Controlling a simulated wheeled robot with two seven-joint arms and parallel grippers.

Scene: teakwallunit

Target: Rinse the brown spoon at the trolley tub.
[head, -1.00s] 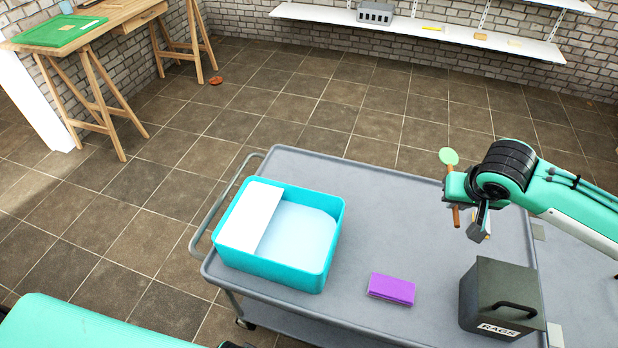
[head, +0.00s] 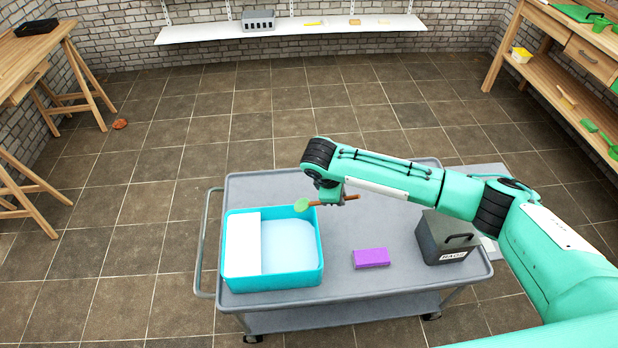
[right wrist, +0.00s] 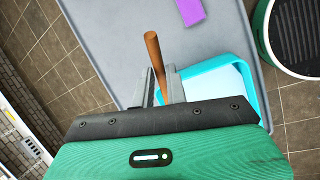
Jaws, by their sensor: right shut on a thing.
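The brown spoon (head: 328,201) has a brown handle and a green, flat round head, which points left in the head view. My right gripper (head: 344,197) is shut on its handle and holds it above the trolley, near the tub's back right corner. In the right wrist view the brown handle (right wrist: 153,55) sticks out between the fingers; the spoon's head is hidden there. The turquoise tub (head: 272,285) stands on the left of the grey trolley (head: 385,230). It holds pale water on its right, with a white panel over its left part. My left gripper is not in view.
A purple sponge-like block (head: 371,258) lies on the trolley, right of the tub. A dark lidded rags box (head: 447,240) stands at the trolley's right end. The trolley handle (head: 203,240) is on the left. Wooden workbenches and a wall shelf (head: 290,30) stand apart.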

